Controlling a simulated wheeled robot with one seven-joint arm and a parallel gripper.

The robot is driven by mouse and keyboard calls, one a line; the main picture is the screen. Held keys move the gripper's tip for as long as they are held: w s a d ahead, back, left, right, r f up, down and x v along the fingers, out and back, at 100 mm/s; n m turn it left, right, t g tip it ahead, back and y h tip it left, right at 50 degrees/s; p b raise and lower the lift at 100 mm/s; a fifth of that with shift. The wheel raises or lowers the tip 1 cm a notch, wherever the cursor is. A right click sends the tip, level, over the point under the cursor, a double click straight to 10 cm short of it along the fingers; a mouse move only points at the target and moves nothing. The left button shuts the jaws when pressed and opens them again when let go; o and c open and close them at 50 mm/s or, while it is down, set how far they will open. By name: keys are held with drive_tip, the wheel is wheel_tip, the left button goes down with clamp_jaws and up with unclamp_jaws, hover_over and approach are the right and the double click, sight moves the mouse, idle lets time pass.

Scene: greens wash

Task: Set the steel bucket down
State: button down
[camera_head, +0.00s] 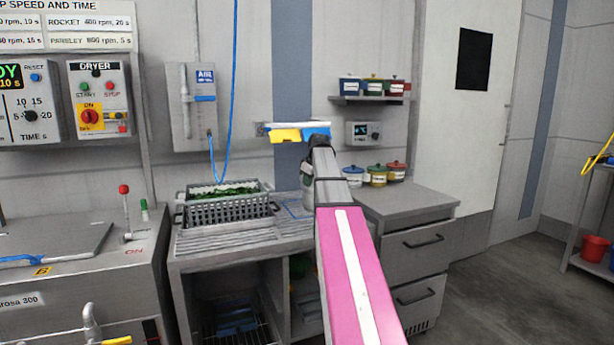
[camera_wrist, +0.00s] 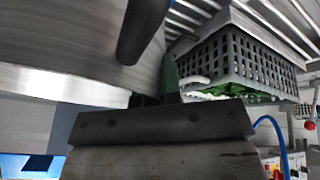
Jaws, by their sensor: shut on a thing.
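The steel bucket shows in the wrist view as a large curved brushed-metal wall (camera_wrist: 60,55) filling the upper left. In the head view only a grey strip of the bucket (camera_head: 307,192) shows, left of my arm, over the counter near a blue outlined square (camera_head: 292,208). My gripper (camera_wrist: 157,97) is at the bucket's side and shut on it. A dark rod (camera_wrist: 143,30), perhaps its handle, crosses the bucket. The exact grip is hard to see. My arm hides most of the bucket, and I cannot tell whether its base touches the counter.
A grey basket of greens (camera_head: 226,207) stands on the ribbed drainboard (camera_head: 215,238) left of the bucket. It is close by in the wrist view too (camera_wrist: 240,55). Several lidded pots (camera_head: 377,176) stand at the right on the drawer cabinet (camera_head: 415,205), whose front top is bare.

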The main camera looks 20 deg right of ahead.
sight(306, 199)
drive_tip(key=shift+f, duration=1.85)
drive_tip(key=c, duration=1.3)
unclamp_jaws()
drive_tip(key=shift+f, duration=0.15)
drive_tip(key=v, duration=1.2)
